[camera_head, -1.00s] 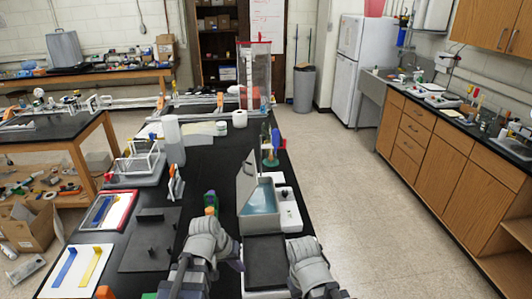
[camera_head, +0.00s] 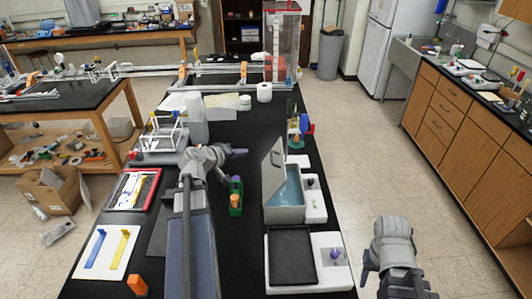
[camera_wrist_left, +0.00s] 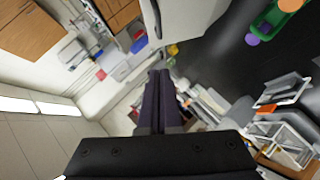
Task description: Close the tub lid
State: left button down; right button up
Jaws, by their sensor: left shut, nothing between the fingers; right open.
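The grey tub (camera_head: 285,215) stands on the black bench in the head view, with bluish contents visible. Its lid (camera_head: 273,168) is raised, standing steeply tilted along the tub's left side. My left gripper (camera_head: 241,152) is shut and empty, to the left of the lid near its top, with a gap between them in the picture. In the left wrist view the shut fingers (camera_wrist_left: 160,85) point at a pale panel (camera_wrist_left: 195,15), possibly the lid. My right gripper (camera_head: 398,284) is open and empty, low at the right, beyond the bench's right edge.
A green holder (camera_head: 235,200) with an orange top stands left of the tub. A black tray (camera_head: 290,255) lies in front of it, and a white box (camera_head: 314,205) is at its right. Bottles and coloured tools (camera_head: 297,130) stand behind. The floor at right is clear.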

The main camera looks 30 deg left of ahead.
pick_arm(q)
jog(key=s+d+f+b+x, duration=0.1)
jog(key=d+b+x, duration=0.1)
jog(key=b+x, duration=0.5)
jog(key=x, duration=0.6)
jog(key=shift+f, duration=0.15)
jog(key=shift+s+d, duration=0.1)
jog(key=w+d+f+m+g+y+b, duration=0.4)
jog(key=d+f, duration=0.5)
jog(key=d, duration=0.3)
jog(key=shift+w+d+f+m+g+y, duration=0.35)
jog(key=shift+w+g+y, duration=0.35)
jog(key=shift+w+y, duration=0.9)
jog(key=shift+w+a, duration=0.15)
jog(key=shift+w, duration=0.05)
